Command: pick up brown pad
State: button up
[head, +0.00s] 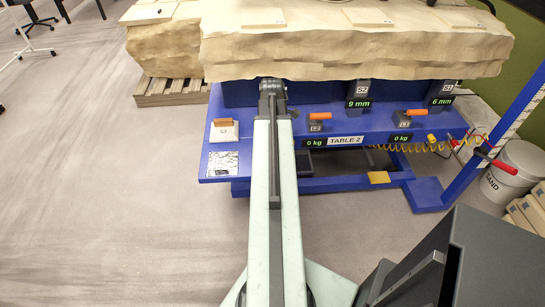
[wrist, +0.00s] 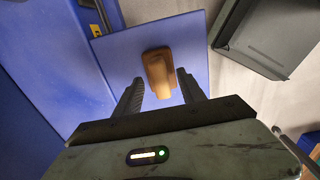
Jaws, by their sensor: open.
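A small brown block-like thing (wrist: 158,68), which looks like the brown pad, shows in the wrist view on a flat blue plate (wrist: 118,48). It has a wider, rounded top end and a narrower lower part. My gripper (wrist: 160,78) is open, with one dark finger on each side of the thing's lower part. I cannot tell whether the fingertips are level with it or still above it. In the head view my arm reaches over the blue table (head: 345,125); the gripper and this brown thing cannot be made out there.
Orange-handled tools (head: 320,115) stand on the table. A cream block (head: 224,130) and a speckled plate (head: 222,163) lie at its left end. A large tan rock slab (head: 350,45) overhangs the back. A white bucket (head: 515,170) stands right.

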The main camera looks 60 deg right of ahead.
notch_tip(320, 180, down, 2)
jog(key=shift+b, duration=0.35)
jog(key=shift+r, duration=0.15)
grip_shut()
notch_tip(320, 180, up, 10)
jog(key=p, duration=1)
jog(key=shift+r+p, duration=0.15)
jog(key=shift+p, duration=0.2)
